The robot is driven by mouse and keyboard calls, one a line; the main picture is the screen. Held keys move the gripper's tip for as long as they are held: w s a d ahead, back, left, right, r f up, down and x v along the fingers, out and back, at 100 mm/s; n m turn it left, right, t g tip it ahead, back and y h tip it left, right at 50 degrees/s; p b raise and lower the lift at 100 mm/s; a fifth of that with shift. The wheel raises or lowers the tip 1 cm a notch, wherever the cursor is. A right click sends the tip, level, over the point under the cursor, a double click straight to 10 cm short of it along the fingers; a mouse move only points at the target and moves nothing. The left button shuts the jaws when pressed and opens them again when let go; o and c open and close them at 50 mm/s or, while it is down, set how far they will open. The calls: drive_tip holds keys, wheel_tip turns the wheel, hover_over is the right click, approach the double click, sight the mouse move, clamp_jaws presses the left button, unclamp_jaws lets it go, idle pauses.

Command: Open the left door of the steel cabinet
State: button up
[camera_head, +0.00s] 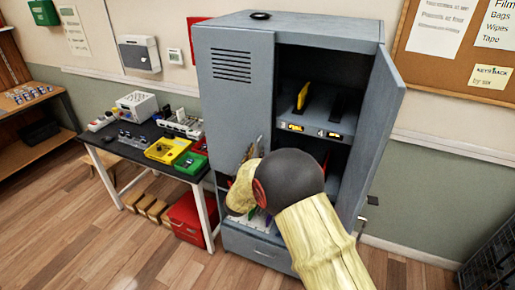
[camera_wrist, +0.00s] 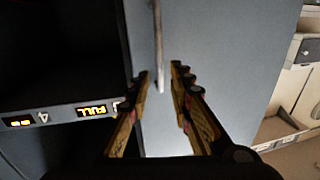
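The grey steel cabinet (camera_head: 345,28) stands against the wall. Its left door (camera_head: 235,105), with vent slots near the top, appears shut or nearly so; my arm hides part of its lower area. The door face (camera_wrist: 225,60) fills the middle right of the wrist view. A thin pale bar handle (camera_wrist: 158,45) runs along it near the edge beside the dark opening. My gripper (camera_wrist: 160,72) is open, with its fingertips on either side of the handle's end. Contact with the handle cannot be told. In the head view my wrist hides most of the fingers.
The cabinet's right door (camera_head: 383,130) stands open to the right. Shelves inside hold a yellow item (camera_head: 303,95) and a label marked FULL (camera_wrist: 92,110). A dark table (camera_head: 130,150) with trays and devices stands left of the cabinet, with a red bin (camera_head: 188,215) below.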

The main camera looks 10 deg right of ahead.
sight(258, 147)
drive_tip(key=shift+x, duration=1.8)
drive_tip(key=shift+c, duration=0.4)
drive_tip(key=c, duration=0.4)
clamp_jaws()
